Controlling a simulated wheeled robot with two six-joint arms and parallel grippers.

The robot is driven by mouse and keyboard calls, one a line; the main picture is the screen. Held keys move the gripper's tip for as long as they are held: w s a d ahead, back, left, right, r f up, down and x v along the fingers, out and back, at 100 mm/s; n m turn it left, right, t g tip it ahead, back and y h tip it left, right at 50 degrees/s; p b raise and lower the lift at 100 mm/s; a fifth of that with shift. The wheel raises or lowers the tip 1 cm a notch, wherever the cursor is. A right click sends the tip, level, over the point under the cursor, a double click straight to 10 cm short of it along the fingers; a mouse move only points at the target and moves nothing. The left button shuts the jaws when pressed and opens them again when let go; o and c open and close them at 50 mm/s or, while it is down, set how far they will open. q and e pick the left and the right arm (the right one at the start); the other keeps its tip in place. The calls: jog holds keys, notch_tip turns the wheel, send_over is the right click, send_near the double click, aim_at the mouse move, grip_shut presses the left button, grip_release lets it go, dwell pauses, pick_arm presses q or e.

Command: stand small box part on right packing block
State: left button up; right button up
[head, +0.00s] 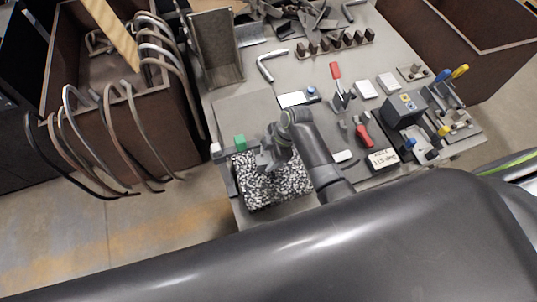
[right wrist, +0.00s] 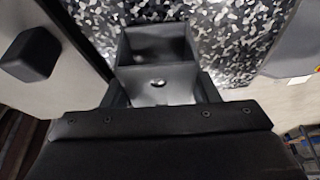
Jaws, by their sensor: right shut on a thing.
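The packing block (head: 292,182) is speckled black, white and grey and lies near the table's front left edge. In the right wrist view the speckled surface (right wrist: 225,35) fills the top middle. My right gripper (head: 270,158) is over the block in the head view. It is shut on the small box part (right wrist: 158,50), a grey, open-topped square box with a hole in the plate in front. The box part is seen against the speckled surface; I cannot tell whether it touches it. In the head view the part is mostly hidden by the gripper. My left gripper is not in view.
A green block (head: 239,142) stands at the packing block's back left corner. Bins with curved tubes (head: 115,135) stand left of the table.

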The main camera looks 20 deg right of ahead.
jog(key=shift+r+p, duration=0.4)
jog(key=shift+d, duration=0.15)
jog(key=shift+w+d+p, duration=0.1)
jog(key=shift+d+p, duration=0.35)
jog(key=shift+d, duration=2.15)
notch_tip(320, 180, up, 7)
jog(key=p, duration=0.7)
jog(key=shift+p, duration=0.35)
